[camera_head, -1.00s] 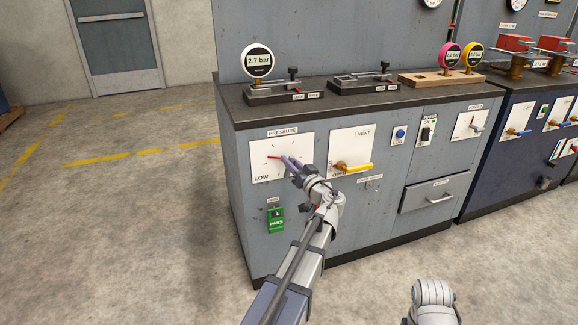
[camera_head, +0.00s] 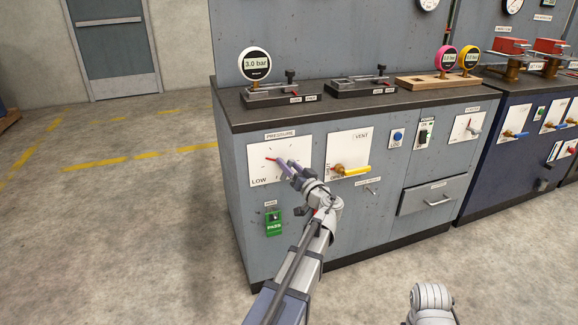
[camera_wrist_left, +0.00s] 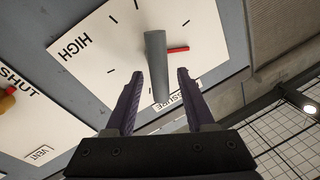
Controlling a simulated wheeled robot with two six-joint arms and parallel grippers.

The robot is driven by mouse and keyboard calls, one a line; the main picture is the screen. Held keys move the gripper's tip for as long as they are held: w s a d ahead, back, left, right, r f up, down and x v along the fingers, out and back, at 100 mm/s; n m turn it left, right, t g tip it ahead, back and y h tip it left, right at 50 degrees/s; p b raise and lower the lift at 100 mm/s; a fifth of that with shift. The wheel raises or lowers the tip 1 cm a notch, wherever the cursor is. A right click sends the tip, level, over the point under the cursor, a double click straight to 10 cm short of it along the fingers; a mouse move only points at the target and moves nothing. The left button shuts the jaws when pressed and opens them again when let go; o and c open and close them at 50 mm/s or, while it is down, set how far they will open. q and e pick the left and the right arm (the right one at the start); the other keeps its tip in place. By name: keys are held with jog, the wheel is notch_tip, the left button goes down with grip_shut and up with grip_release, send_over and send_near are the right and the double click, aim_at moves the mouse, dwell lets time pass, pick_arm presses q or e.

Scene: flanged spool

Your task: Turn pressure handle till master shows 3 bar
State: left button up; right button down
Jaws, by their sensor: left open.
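The master gauge (camera_head: 256,64) is a round white dial on the bench top and reads 3.0 bar. The white PRESSURE panel (camera_head: 262,175) is on the cabinet front, with LOW at its lower left and a red pointer. In the left wrist view the grey pressure handle (camera_wrist_left: 156,62) stands out from the panel, with the red pointer (camera_wrist_left: 178,49) beside it. My left gripper (camera_head: 287,164) is at the panel; in the wrist view its two purple fingers (camera_wrist_left: 157,88) are apart, one on each side of the handle, with gaps visible. The gripper hides most of the handle in the head view.
The VENT panel with a yellow lever (camera_head: 357,170) is just right of my left gripper. A green PASS box (camera_head: 273,223) hangs below the pressure panel. Pink (camera_head: 445,58) and yellow (camera_head: 468,60) gauges stand farther right. Floor to the left is clear.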

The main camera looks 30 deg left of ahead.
pick_arm(q)
jog(key=v, duration=0.7)
jog(key=shift+s+d+b, duration=0.25)
jog(key=shift+d+b, duration=0.1)
jog(key=s+d+f+m+g+h+p, duration=0.1)
jog(key=s+d+f+g+h, duration=0.15)
jog(key=d+f, duration=0.2)
jog(key=s+d+f+m+g+h, duration=0.1)
jog(key=s+d+f+h, duration=0.25)
jog(key=f, duration=0.25)
jog(key=s+d+f+m+g+h+p, duration=0.1)
jog(key=s+d+f+m+g+h, duration=0.3)
jog(key=s+d, duration=0.6)
jog(key=s+d+f+m+g+h+p, duration=0.15)
jog(key=s+d+f+m+h, duration=0.45)
jog(key=d, duration=0.6)
notch_tip(320, 180, up, 38)
jog(key=s+n+p, duration=0.1)
jog(key=p, duration=3.6)
jog(key=shift+s+f+g+y, duration=0.2)
jog(key=shift+f+g+y, duration=0.05)
jog(key=shift+g+y, duration=0.15)
